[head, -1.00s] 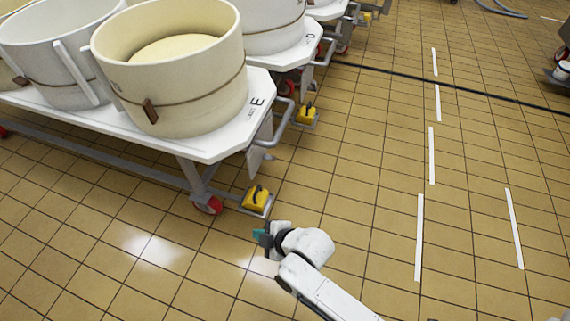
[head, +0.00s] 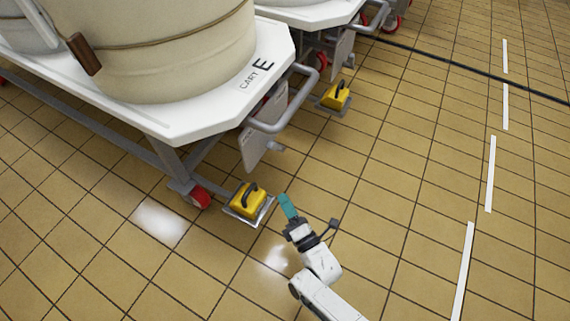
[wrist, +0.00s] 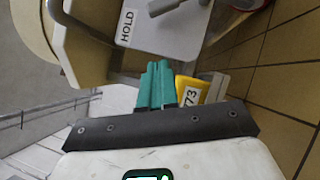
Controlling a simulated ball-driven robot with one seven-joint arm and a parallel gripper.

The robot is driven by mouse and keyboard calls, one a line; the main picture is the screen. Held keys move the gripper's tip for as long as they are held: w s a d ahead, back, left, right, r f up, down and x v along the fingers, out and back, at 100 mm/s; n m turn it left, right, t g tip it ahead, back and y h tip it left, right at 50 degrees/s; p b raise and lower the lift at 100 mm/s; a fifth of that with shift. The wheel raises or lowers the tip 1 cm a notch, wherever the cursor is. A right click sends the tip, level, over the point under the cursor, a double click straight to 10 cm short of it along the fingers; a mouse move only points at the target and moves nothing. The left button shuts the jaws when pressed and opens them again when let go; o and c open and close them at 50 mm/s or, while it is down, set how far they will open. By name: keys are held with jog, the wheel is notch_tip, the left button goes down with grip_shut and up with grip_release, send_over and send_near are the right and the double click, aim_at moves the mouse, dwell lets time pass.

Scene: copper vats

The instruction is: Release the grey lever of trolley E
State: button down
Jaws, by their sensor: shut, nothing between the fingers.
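Trolley E (head: 205,118) has a white top marked "CART E" and stands at the left in the head view. A pale plate (head: 258,145) hangs under its near end, with a short grey lever (head: 276,147) sticking out to the right. In the wrist view the plate (wrist: 140,32) reads "HOLD", and a grey part that looks like the lever (wrist: 165,6) lies at its upper edge, partly cut off. My gripper (head: 286,203) has teal fingers, shut and empty, below the lever and apart from it. The fingers also show in the wrist view (wrist: 157,84).
A yellow block with a black handle (head: 248,199) sits low by the red caster, just left of my gripper. A grey bar handle (head: 290,112) juts from the trolley above the lever. Another trolley stands behind. Tiled floor to the right is clear.

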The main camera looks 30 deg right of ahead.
jog(key=b, duration=0.3)
send_near(275, 147)
jog(key=w+a, duration=0.3)
jog(key=a, duration=0.2)
jog(key=w, duration=0.1)
jog(key=w+d+r, duration=0.1)
jog(key=w+d, duration=0.1)
jog(key=shift+r, duration=0.4)
